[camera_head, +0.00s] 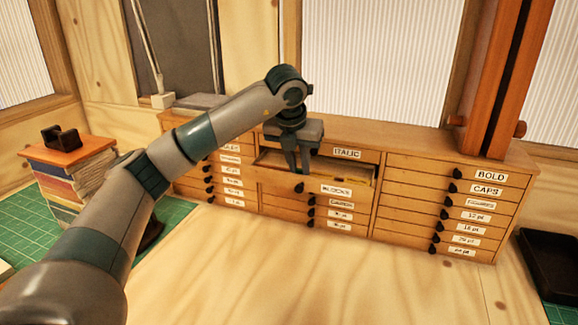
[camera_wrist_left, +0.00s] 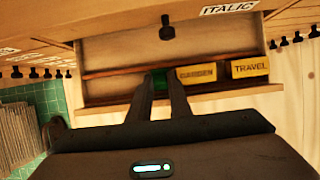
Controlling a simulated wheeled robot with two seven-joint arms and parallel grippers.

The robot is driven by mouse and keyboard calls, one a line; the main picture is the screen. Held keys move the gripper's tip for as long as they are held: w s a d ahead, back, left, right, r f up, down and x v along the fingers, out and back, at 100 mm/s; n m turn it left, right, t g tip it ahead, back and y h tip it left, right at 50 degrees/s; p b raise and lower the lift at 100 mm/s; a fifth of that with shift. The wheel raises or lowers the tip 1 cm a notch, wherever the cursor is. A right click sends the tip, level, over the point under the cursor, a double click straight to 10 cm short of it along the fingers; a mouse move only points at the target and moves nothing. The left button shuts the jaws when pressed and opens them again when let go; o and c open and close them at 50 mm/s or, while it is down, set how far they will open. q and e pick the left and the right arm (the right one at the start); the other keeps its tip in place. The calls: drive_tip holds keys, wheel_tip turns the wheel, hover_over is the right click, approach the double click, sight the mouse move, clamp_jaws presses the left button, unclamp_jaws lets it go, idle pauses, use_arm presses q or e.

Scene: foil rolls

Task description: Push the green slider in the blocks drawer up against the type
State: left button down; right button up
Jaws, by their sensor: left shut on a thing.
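The blocks drawer (camera_head: 275,182) stands pulled out from the middle of the wooden cabinet. My left gripper (camera_head: 298,168) reaches down into it from above. In the left wrist view, my left gripper (camera_wrist_left: 160,78) is shut on the green slider (camera_wrist_left: 159,83), which shows between its fingers. Yellow type blocks reading GARDEN (camera_wrist_left: 197,74) and TRAVEL (camera_wrist_left: 250,68) sit in the same row to the right of the slider. The right finger covers the space between slider and GARDEN, so I cannot tell whether they touch. The head view hides the slider behind the fingers. My right gripper is not in view.
Shut, labelled drawers (camera_head: 467,215) with black knobs surround the open one. A stack of books (camera_head: 75,172) stands on a green mat (camera_head: 25,225) at the left. A black tray (camera_head: 550,262) lies at the right. The table in front of the cabinet is clear.

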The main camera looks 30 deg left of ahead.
use_arm(q)
drive_tip(key=shift+d, duration=0.25)
drive_tip(key=c, duration=1.6)
unclamp_jaws()
drive_tip(key=shift+a, duration=0.15)
drive_tip(key=shift+r, duration=0.1)
